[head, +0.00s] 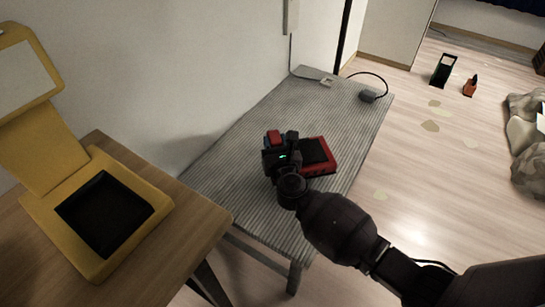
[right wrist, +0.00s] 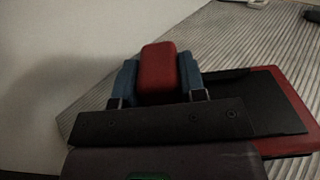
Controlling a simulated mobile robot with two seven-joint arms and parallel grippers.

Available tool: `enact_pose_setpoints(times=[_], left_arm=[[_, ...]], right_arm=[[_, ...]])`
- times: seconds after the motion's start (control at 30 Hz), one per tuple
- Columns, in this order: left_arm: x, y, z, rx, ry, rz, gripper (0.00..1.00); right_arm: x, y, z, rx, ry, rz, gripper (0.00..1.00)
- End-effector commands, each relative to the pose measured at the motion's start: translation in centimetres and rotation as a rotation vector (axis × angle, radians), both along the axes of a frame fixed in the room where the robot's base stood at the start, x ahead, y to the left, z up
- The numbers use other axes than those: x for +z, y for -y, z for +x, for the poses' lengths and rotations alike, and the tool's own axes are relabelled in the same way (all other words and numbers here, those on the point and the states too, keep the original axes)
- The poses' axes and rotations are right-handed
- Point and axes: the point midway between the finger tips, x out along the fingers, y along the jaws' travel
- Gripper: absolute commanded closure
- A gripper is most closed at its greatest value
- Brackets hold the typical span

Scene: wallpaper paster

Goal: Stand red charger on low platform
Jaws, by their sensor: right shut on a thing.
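The red charger (head: 325,168) shows a red-edged base with a dark inset, lying on a low ribbed grey bench (head: 240,165), which I take as the low platform. It also shows at the right of the right wrist view (right wrist: 293,105). My right gripper (head: 281,138) is over the bench beside this base, its blue fingers shut on a red block-shaped part (right wrist: 158,70). The gripper hides where this part meets the base, so I cannot tell whether they are joined. My left gripper is out of view.
A yellow stand (head: 150,195) with a black recess sits on a wooden table (head: 205,220) at left. A wall runs along the bench's left side. A small dark device (head: 367,96) with a cable lies at the bench's far end. The bench's near left is clear.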

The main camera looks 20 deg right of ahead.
Motion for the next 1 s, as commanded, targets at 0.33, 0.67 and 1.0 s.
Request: enact_pose_setpoints(times=[0.33,0.67,1.0], left_arm=[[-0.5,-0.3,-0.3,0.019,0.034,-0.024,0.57],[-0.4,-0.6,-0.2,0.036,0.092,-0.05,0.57],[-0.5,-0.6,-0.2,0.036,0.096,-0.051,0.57]], right_arm=[[-2.6,0.0,0.0,0.002,0.001,-0.004,1.0],[-5.0,0.0,0.1,0.001,0.007,-0.002,1.0],[-5.1,-0.1,0.2,0.001,0.008,-0.001,1.0]])
